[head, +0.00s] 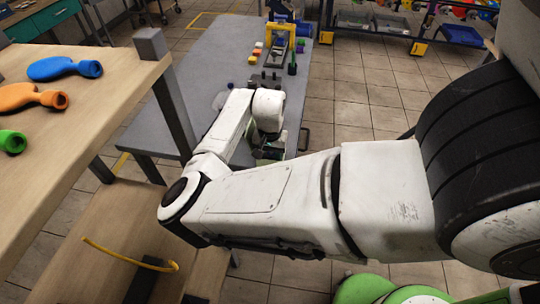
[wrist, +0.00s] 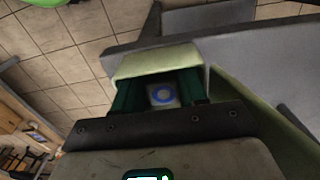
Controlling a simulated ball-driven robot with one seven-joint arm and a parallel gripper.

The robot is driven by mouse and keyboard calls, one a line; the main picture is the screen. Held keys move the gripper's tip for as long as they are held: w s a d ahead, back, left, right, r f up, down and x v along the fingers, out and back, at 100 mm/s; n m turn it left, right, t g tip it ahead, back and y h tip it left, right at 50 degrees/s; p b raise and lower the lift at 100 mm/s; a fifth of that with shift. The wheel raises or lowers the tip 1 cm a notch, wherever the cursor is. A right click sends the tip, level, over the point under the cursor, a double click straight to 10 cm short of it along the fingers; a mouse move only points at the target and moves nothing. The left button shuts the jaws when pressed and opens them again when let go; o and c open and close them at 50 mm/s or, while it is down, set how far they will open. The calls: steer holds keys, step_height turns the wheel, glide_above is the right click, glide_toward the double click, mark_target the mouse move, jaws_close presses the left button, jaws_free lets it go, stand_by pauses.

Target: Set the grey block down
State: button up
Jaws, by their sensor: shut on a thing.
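In the wrist view my gripper (wrist: 157,92) has its dark green fingers closed on a small grey block (wrist: 176,102) with a blue ring on its face. In the head view my gripper (head: 268,152) is low beside the near right part of the grey table (head: 215,75), largely hidden behind my wrist. The held block cannot be made out there. I cannot tell whether the block touches the table.
Several small coloured blocks and a yellow-framed device (head: 289,30) stand at the table's far end. Dark pieces (head: 265,80) lie nearer.

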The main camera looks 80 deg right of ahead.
steer(key=o, duration=0.8)
steer(key=shift+r, duration=0.1)
step_height(320, 180, up, 13)
steer(key=shift+r, duration=0.1)
